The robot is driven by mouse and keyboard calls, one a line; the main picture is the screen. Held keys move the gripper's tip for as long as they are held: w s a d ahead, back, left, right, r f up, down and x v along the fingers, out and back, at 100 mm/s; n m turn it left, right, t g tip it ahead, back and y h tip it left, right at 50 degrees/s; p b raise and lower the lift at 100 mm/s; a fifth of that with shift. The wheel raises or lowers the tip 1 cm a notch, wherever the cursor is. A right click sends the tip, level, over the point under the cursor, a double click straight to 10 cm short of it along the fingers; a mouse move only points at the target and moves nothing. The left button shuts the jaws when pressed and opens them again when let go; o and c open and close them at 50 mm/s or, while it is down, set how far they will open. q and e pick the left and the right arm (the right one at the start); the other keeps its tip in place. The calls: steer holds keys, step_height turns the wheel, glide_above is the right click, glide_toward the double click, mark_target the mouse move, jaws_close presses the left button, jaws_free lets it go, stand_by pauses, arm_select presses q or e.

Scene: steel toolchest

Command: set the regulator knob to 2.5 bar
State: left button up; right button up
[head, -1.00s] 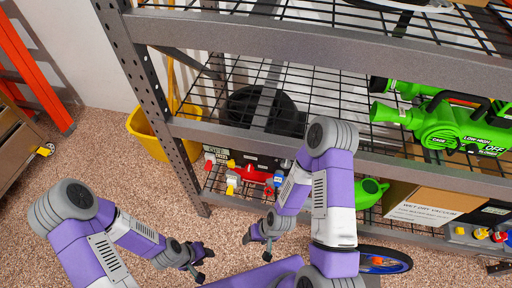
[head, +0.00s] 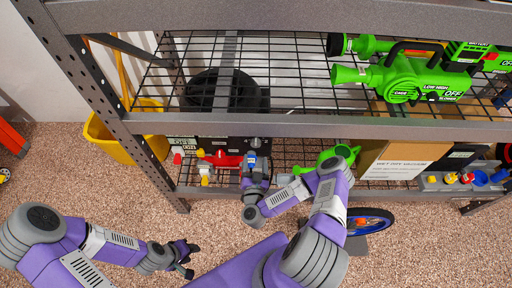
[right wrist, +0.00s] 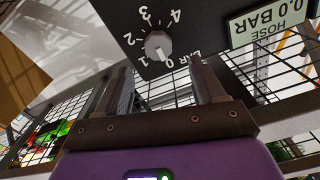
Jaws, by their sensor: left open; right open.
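The regulator knob (right wrist: 158,44) is a small grey-white dial on a black panel (right wrist: 205,20), ringed by white numbers that appear upside down in the right wrist view. A pale mark on the knob appears to point near 0. A hose sign (right wrist: 265,22) beside it reads 0.0 BAR. My right gripper (right wrist: 163,85) is open, its fingers apart and short of the knob, holding nothing. In the head view it is at the lower shelf (head: 256,165), where it partly hides the fittings. My left gripper (head: 188,258) is open and empty above the floor.
A steel rack with wire shelves (head: 290,126) stands ahead. Red, yellow and blue fittings (head: 222,158) sit near my right gripper. A green watering can (head: 325,155) and cardboard box (head: 400,155) are to the right. A yellow bucket (head: 110,140) stands left.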

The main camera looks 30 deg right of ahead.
mark_target(256, 145)
steer(key=b+x, duration=0.1)
steer(key=x, duration=0.5)
steer(key=shift+s+d+b, duration=0.1)
steer(key=shift+d+b, duration=0.05)
steer(key=shift+b, duration=0.25)
steer(key=shift+w+d, duration=0.3)
steer(key=shift+w, duration=0.3)
steer(key=c, duration=1.1)
steer(key=shift+o, duration=0.2)
